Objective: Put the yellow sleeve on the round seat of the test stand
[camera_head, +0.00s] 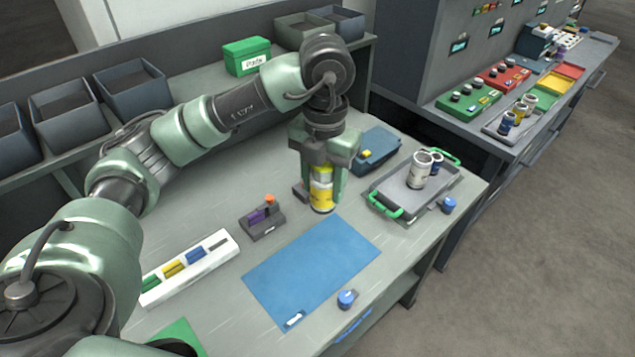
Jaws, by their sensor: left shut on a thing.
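My left gripper (322,197) points straight down over the workbench, just behind the blue mat. It is shut on the yellow sleeve (322,204), which is upright between its fingers and has a pale band. The sleeve's lower end is close to the bench top; I cannot tell whether it touches. A small dark fixture (262,219) with purple and orange parts stands left of the sleeve. A blue device (376,148) with a yellow part stands behind and to the right. I cannot tell which is the test stand, and no round seat shows clearly. My right gripper is out of view.
A blue mat (312,268) lies in front. A white rack (189,267) with coloured pieces is left. A blue-topped item (346,299) stands near the front edge. Bins (132,88) line the back shelf.

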